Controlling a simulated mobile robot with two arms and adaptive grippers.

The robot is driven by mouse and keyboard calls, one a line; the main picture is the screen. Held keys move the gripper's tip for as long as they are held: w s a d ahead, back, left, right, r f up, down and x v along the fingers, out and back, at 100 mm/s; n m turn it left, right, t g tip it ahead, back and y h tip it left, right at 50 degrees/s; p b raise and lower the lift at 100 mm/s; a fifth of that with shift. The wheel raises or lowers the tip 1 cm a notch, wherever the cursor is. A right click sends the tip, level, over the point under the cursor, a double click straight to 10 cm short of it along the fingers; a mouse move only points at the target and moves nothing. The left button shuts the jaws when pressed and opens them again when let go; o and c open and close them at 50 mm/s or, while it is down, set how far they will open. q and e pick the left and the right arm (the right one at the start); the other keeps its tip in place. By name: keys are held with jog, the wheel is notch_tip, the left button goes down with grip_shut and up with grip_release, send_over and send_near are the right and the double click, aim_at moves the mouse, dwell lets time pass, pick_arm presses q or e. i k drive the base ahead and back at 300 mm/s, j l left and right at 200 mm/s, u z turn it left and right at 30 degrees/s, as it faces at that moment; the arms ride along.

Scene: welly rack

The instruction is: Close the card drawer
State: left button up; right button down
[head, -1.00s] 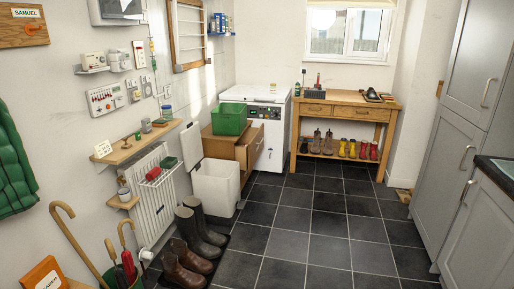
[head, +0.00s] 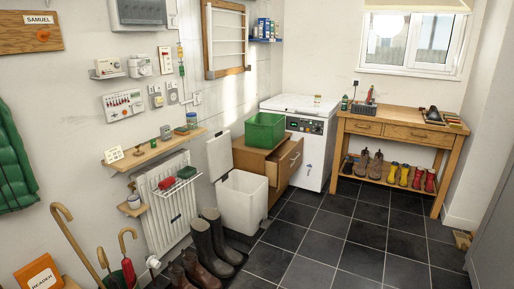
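A wooden cabinet (head: 249,160) stands against the left wall, between the white bin and the white chest appliance. Its upper drawer (head: 291,159) is pulled out to the right, towards the floor space, with a dark handle on its front. I cannot tell what the drawer holds. A green crate (head: 265,132) sits on the cabinet top. Neither of my grippers shows in the head view.
A white bin (head: 243,204) with its lid raised stands in front of the cabinet. Dark boots (head: 223,238) stand nearer. The white appliance (head: 312,149) is behind, and a wooden bench (head: 397,130) with footwear on its shelf is at the back. The dark tiled floor (head: 340,225) is clear.

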aim_at(275, 158)
jog(key=i+l, duration=1.55)
jog(key=l, duration=0.2)
